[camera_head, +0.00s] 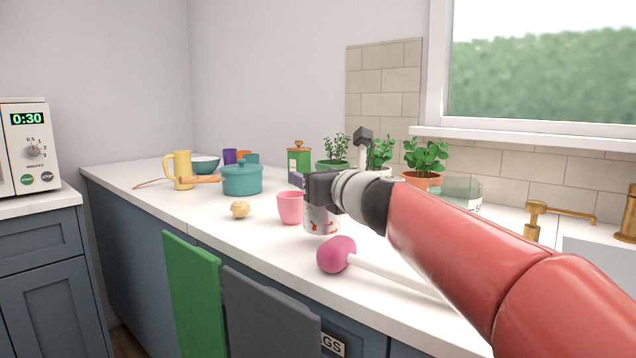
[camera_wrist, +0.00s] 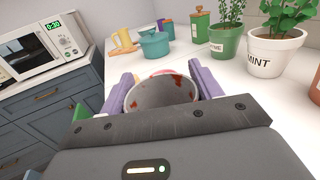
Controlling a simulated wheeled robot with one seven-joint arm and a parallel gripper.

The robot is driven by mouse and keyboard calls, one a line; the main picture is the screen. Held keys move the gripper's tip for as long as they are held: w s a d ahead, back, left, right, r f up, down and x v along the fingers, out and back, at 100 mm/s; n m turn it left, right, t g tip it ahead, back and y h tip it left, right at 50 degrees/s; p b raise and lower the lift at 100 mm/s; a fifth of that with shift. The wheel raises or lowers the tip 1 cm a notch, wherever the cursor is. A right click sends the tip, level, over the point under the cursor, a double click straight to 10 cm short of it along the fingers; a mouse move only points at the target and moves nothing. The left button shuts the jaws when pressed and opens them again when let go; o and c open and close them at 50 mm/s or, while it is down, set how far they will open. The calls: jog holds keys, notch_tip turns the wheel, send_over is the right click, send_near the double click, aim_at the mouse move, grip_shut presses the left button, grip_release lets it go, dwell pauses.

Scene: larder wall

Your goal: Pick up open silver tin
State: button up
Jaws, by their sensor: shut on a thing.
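The open silver tin (camera_head: 322,222) is on the white counter, upright or nearly so, with red marks on its side. In the wrist view I look into the open top of the tin (camera_wrist: 160,93), which is grey inside with red-brown patches. My gripper (camera_head: 308,186) is shut on the tin. Its two purple fingers lie on either side of the tin in the wrist view (camera_wrist: 164,84). The gripper hides the upper part of the tin in the head view. I cannot tell whether the tin's base touches the counter.
A pink cup (camera_head: 290,208) stands close to the tin's left. A pink ball-ended plunger-like thing (camera_head: 336,254) lies in front. A teal pot (camera_head: 242,179), a green canister (camera_head: 299,161) and potted herbs (camera_head: 425,161) stand behind. A yellowish lump (camera_head: 239,209) lies further left.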

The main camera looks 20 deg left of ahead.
notch_tip(320, 180, up, 17)
dwell(0.4)
jog(key=shift+r, duration=0.1)
